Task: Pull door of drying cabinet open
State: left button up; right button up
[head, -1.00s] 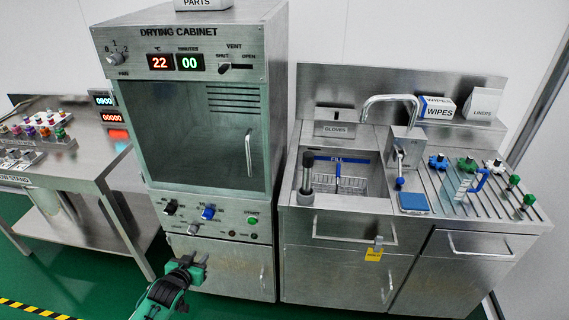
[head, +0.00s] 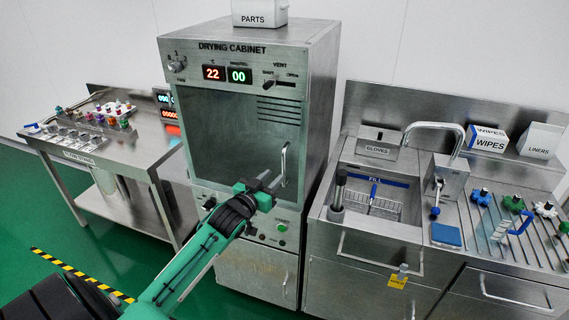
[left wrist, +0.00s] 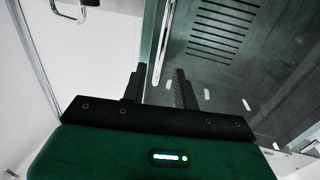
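The drying cabinet (head: 318,120) stands in the middle of the head view. Its glass door (head: 225,130) looks closed. The upright metal door handle (head: 283,163) is at the door's right side. My left gripper (head: 271,181) is raised in front of the lower door, close to the handle, its fingers pointing toward it. In the left wrist view my left gripper (left wrist: 159,88) has its two dark fingers apart, with nothing held. The handle (left wrist: 164,42) shows there as a bright bar between the fingertips; whether it is inside the grip I cannot tell. My right gripper is out of view.
A sink bench (head: 350,253) with a tap stands close on the cabinet's right. A steel stand (head: 130,150) with small coloured parts is on the left. A PARTS box (head: 258,13) sits on top of the cabinet.

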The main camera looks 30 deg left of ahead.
aim_at(284, 182)
pick_arm(q)
jog(key=w, duration=0.2)
jog(key=w+p, duration=0.1)
jog(key=w, duration=0.4)
jog(key=shift+w+a+p, duration=0.15)
jog(key=shift+a+p, duration=0.1)
jog(key=shift+p, duration=0.15)
grip_shut()
